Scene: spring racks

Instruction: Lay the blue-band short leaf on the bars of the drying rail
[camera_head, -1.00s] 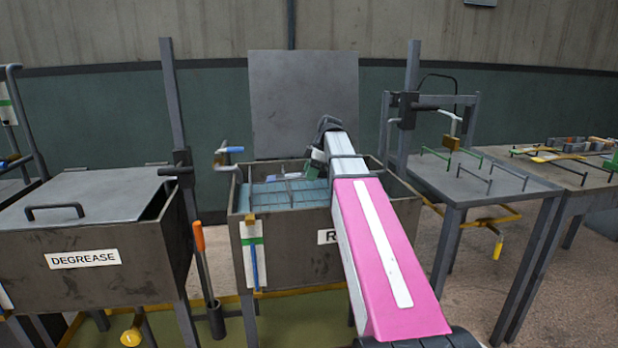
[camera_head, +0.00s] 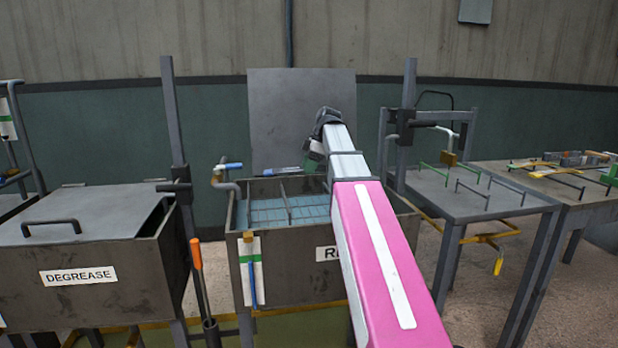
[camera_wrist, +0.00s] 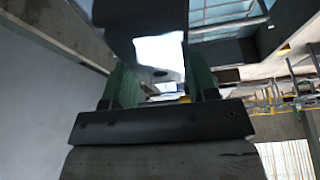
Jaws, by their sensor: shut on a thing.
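My gripper (camera_head: 312,160) is above the back part of the open tank marked "R…", partly hidden behind my pink and white arm. It is shut on a short leaf (camera_head: 282,171), held about level above the tank's rim, with a blue part showing at its left. In the wrist view, the leaf (camera_wrist: 158,52) is a shiny grey strip between the green fingers (camera_wrist: 158,88). The bars (camera_head: 472,194) I take for the drying rail stand on a grey table to the right, some green, some dark. They are well apart from my gripper.
The tank (camera_head: 290,255) holds blue liquid and thin dividers, with its lid (camera_head: 300,115) upright behind. A post (camera_head: 408,125) with a handle stands between tank and table. The covered DEGREASE tank (camera_head: 90,270) is at left. A cluttered bench (camera_head: 560,190) is far right.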

